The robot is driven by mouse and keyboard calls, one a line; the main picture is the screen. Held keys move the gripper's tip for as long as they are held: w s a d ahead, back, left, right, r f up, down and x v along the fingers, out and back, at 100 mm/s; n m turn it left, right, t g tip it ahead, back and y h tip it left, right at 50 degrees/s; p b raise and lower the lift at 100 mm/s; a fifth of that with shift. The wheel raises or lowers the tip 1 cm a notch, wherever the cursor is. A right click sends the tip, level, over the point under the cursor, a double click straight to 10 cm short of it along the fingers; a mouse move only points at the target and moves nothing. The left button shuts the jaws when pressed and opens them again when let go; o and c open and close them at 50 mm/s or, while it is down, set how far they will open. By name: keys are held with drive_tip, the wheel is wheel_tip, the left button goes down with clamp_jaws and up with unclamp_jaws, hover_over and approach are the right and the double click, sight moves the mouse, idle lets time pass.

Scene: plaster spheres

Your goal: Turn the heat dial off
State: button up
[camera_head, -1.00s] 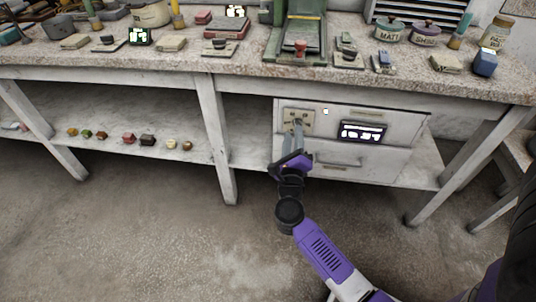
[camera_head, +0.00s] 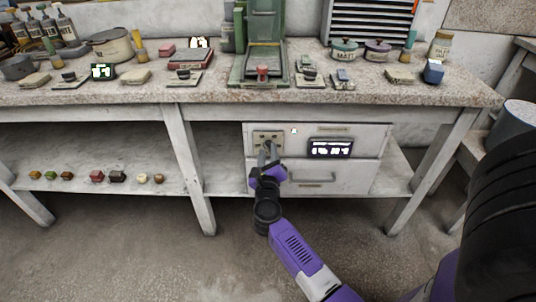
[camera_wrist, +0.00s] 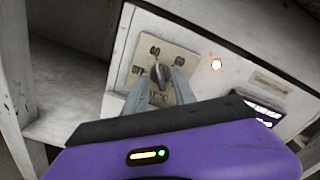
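The heat dial (camera_wrist: 160,75) is a small dark knob on a beige plate (camera_wrist: 178,62) with OFF at its left, numbers above and a °C mark below. Its exact pointing is hard to read. My gripper (camera_wrist: 160,82) is at the dial, one grey finger on each side, with gaps seeming to show between fingers and knob. In the head view, my gripper (camera_head: 268,148) reaches up to the plate (camera_head: 260,136) on the white cabinet (camera_head: 350,165), covering part of it.
A lit display (camera_head: 330,148) sits right of the plate, above a drawer handle (camera_head: 312,183). The workbench top (camera_head: 215,92) overhangs the cabinet. A table leg (camera_head: 190,175) stands at left, beside a shelf with several small blocks (camera_head: 96,176). The floor in front is clear.

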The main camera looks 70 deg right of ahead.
drive_tip(key=shift+c, duration=0.4)
clamp_jaws()
drive_tip(key=shift+r+n+p, duration=0.15)
drive_tip(key=shift+n+p, duration=0.25)
drive_tip(key=shift+p, duration=0.2)
drive_tip(key=shift+r+n+p, duration=0.15)
drive_tip(key=shift+n+p, duration=0.85)
drive_tip(key=shift+p, duration=0.2)
drive_tip(key=n+p, duration=0.4)
drive_tip(key=shift+n, duration=0.3)
drive_tip(key=n+p, duration=0.3)
drive_tip(key=n, duration=0.1)
drive_tip(key=shift+f+n+p, duration=0.25)
drive_tip(key=shift+n+p, duration=0.7)
drive_tip(key=shift+n, duration=0.35)
